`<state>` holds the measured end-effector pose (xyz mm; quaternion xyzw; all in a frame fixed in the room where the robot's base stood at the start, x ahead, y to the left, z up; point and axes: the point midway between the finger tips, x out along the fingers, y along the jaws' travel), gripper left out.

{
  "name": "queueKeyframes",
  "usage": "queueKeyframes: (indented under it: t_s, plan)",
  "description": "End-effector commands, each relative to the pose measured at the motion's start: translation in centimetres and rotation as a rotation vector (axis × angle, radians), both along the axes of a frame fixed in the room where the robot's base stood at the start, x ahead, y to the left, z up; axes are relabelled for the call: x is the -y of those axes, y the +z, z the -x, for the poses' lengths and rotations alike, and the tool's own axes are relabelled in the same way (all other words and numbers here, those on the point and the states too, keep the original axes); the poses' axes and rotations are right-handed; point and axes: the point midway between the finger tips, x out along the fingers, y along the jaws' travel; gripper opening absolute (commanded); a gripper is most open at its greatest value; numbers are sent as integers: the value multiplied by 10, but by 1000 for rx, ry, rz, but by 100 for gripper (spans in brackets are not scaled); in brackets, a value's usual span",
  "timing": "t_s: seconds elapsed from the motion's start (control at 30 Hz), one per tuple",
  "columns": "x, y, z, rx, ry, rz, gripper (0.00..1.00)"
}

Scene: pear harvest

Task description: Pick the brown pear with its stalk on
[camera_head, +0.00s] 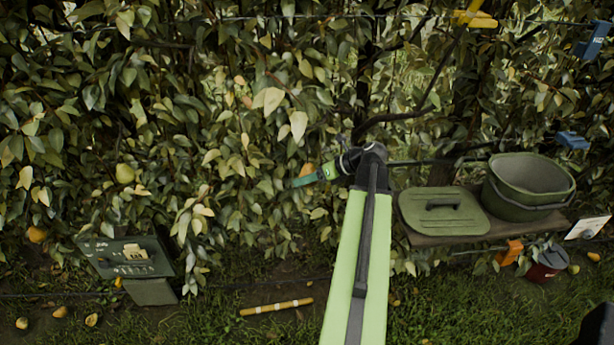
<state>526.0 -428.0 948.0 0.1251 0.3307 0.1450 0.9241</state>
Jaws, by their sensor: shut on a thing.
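My gripper (302,180) is at the end of my green arm, reaching left into the leaves near the middle of the hedge. Its teal fingers are shut, partly among leaves. An orange-brown pear (307,169) shows right at the fingers, mostly hidden by the gripper and leaves; I take it as the thing held. Its stalk cannot be made out. A yellow-green pear (125,173) hangs in the leaves at the left. An orange-brown pear (37,235) is low at the far left.
A green bucket (512,208) and a green lid (418,222) stand on a wooden shelf at the right. A dark green box (150,290) with a panel is at lower left. A wooden stick (276,307) and several fallen pears lie on the ground. Branches and wires cross the hedge.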

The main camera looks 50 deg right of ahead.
Motion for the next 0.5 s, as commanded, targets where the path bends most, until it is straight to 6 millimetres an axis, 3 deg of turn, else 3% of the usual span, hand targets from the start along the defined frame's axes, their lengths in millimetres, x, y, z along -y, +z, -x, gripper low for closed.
queueKeyframes:
  t_s: [0.5]
  plan:
    - [-5, 6, 6, -95, 0, -77, 9]
